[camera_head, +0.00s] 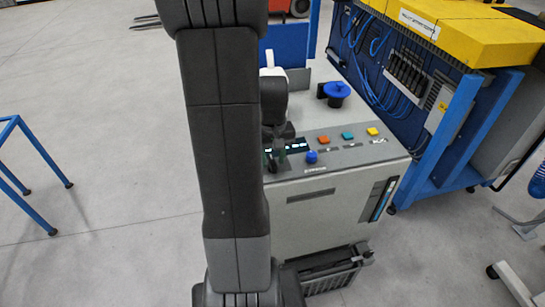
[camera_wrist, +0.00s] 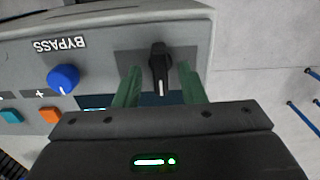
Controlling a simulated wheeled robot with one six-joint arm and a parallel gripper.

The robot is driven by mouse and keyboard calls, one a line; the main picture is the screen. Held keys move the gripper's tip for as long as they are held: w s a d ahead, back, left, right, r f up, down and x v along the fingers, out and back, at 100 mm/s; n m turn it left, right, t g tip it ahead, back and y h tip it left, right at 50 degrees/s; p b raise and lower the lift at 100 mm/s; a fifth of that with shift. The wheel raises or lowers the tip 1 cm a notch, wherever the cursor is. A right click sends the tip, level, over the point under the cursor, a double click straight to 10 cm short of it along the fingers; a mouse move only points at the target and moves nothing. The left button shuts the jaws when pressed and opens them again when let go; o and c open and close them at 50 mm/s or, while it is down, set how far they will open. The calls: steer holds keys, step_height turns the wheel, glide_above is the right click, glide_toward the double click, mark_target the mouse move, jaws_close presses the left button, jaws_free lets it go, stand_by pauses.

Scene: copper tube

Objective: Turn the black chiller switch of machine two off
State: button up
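The black switch (camera_wrist: 160,68) is a rotary knob with a white pointer line, on a dark grey plate on the machine's top panel. In the wrist view, which shows the panel upside down, its pointer line faces toward my gripper's body. My gripper (camera_wrist: 158,76) has two green fingers, one on each side of the knob, with visible gaps to it. It is open and holds nothing. In the head view my gripper (camera_head: 275,157) is low over the panel's left end, partly hidden by my arm. The grey machine (camera_head: 340,215) stands below it.
A blue knob (camera_wrist: 63,77) marked BYPASS sits beside the switch. Orange (camera_head: 323,139), teal (camera_head: 347,135) and yellow (camera_head: 372,131) buttons line the panel. A blue round cap (camera_head: 336,90) stands behind. A blue rack (camera_head: 440,130) is at right; open floor (camera_head: 110,200) is at left.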

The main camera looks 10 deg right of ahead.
mark_target(273, 160)
step_height(273, 160, up, 14)
stand_by(0.7)
steer(key=shift+f, duration=0.15)
step_height(273, 160, down, 14)
steer(key=shift+r, duration=0.1)
stand_by(0.5)
